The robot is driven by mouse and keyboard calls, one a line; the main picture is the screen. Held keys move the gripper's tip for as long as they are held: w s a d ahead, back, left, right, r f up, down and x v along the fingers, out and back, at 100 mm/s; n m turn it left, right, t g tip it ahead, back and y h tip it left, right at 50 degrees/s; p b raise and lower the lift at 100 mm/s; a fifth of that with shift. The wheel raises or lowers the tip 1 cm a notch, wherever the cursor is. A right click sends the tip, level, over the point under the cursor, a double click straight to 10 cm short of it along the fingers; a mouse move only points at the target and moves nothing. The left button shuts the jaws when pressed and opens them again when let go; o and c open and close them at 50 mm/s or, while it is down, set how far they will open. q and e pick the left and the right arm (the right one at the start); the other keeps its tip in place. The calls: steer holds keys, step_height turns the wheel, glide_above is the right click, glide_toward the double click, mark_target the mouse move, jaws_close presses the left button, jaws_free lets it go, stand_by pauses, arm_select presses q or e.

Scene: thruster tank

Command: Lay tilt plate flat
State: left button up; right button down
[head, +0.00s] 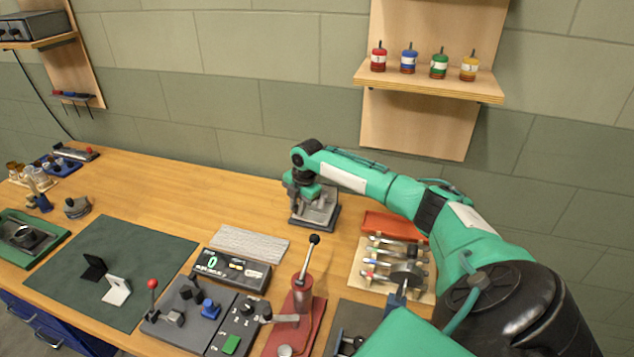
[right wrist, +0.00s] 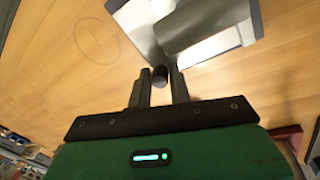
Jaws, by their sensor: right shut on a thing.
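The tilt plate (head: 319,207) is a grey metal plate on a dark base near the back of the wooden bench, in the middle of the head view. It appears sloped there, but my gripper and arm hide part of it, so its exact angle is unclear. In the right wrist view the shiny metal plate (right wrist: 222,44) shows at the top. My right gripper (head: 295,191) is at the left side of the plate. In the right wrist view the right gripper (right wrist: 158,80) is shut on a small dark knob (right wrist: 159,73). My left gripper is not in view.
A ribbed grey block (head: 250,243), a display box (head: 231,269) and a red lever stand (head: 302,297) are in front of the plate. A tool rack (head: 365,270) lies right of them. Four-jar shelf (head: 430,82) hangs above. Bench left of the plate is clear.

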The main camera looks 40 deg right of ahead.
steer(key=shift+s+a+f, duration=0.1)
steer(key=shift+f, duration=0.2)
steer(key=shift+f+g+p, duration=0.15)
steer(key=shift+g+p, duration=0.15)
steer(key=shift+g, duration=0.1)
steer(key=shift+f, duration=0.1)
steer(key=c, duration=1.4)
jaws_free()
steer(key=shift+c, duration=0.2)
steer(key=shift+r+p, duration=3.25)
steer(key=shift+r, duration=0.45)
